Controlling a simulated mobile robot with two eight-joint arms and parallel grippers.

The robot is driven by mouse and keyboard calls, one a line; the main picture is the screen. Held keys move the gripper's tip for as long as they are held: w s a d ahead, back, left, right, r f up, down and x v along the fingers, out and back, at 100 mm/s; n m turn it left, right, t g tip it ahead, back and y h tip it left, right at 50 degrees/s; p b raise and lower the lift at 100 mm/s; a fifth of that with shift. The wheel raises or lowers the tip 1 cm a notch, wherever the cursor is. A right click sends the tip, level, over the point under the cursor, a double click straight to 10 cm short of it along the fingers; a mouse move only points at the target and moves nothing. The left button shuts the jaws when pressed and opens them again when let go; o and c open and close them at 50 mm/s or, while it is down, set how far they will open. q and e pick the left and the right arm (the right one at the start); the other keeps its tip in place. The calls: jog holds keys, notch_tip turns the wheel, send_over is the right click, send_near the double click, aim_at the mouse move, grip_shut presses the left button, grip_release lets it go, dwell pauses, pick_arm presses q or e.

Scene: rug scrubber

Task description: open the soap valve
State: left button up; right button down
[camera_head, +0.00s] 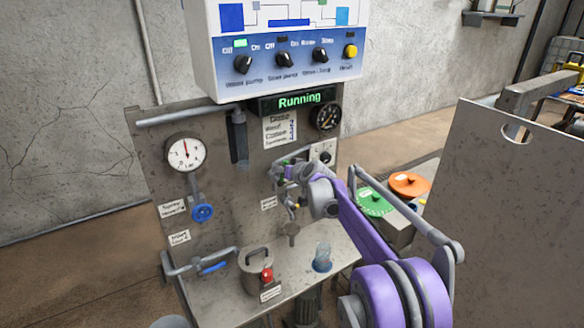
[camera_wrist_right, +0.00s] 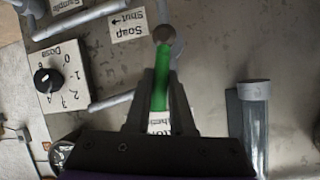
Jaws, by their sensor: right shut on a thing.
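The soap valve's green handle (camera_wrist_right: 160,92) runs straight down from a round brown pivot (camera_wrist_right: 163,35) in the right wrist view. Both fingers of my right gripper (camera_wrist_right: 159,88) are on its sides, shut on it. A label (camera_wrist_right: 128,25) reading "Soap" and "Shut" with an arrow sits beside the pivot, upside down in this view. In the head view my purple right arm (camera_head: 360,225) reaches from the lower right to the panel, with the right gripper (camera_head: 280,172) at the pipes below the display. The green handle is hidden there. My left gripper is not in view.
A dose dial (camera_wrist_right: 47,78) and a clear tube (camera_wrist_right: 256,125) flank the gripper in the right wrist view. In the head view, a control box (camera_head: 282,60) shows "Running", and a blue valve (camera_head: 203,212) sits under a gauge (camera_head: 185,152). A lidded pot (camera_head: 256,275) stands below.

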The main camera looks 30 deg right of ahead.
jog(key=shift+a+r+n+h, duration=0.15)
jog(key=shift+a+n+h, duration=0.55)
jog(key=shift+n+h, duration=0.15)
jog(key=c, duration=0.8)
grip_release()
jog(key=v, duration=1)
jog(key=shift+s+a, duration=0.1)
jog(key=shift+s, duration=0.4)
